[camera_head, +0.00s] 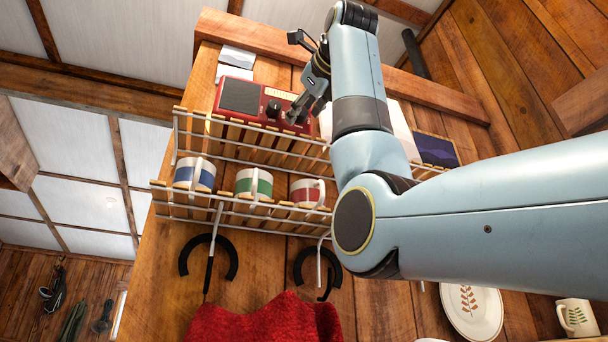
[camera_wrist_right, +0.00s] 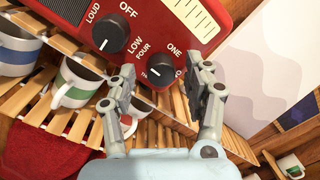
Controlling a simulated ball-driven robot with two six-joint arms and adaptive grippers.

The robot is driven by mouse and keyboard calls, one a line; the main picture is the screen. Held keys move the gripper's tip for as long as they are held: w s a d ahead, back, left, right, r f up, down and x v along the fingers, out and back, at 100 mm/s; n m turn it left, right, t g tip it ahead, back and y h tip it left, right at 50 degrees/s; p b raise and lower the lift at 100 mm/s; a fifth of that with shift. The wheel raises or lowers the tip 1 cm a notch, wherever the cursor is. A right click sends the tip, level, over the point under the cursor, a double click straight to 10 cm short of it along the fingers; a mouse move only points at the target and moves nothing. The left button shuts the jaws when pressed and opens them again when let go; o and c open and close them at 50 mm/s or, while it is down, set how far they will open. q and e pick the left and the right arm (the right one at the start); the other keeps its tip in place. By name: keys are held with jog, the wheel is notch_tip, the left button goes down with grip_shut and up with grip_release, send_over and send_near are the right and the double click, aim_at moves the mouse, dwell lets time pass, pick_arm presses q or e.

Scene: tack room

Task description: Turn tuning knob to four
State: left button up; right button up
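The red radio (camera_head: 240,96) stands on the upper rack shelf. In the right wrist view, its front panel (camera_wrist_right: 205,14) fills the top middle. The black tuning knob (camera_wrist_right: 161,72) has a white pointer mark on its left side, toward a partly hidden label starting with T. The FOUR label is at its upper left and ONE at its upper right. My right gripper (camera_wrist_right: 167,74) is open, its fingers apart on either side of the knob in this view; contact cannot be told. In the head view the right gripper (camera_head: 303,108) covers that part of the radio. My left gripper is not in view.
A second black knob (camera_wrist_right: 110,33) with OFF, LOW and LOUD labels is left of the tuning knob. Mugs in blue (camera_head: 195,174), green (camera_head: 254,184) and red (camera_head: 307,193) stand on the lower shelf. A dark-blue picture (camera_head: 436,150) is right of my arm.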

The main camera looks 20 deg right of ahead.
jog(key=shift+s, duration=0.1)
jog(key=s, duration=1.2)
jog(key=shift+d+f, duration=0.2)
jog(key=shift+f, duration=0.25)
jog(key=shift+w, duration=0.1)
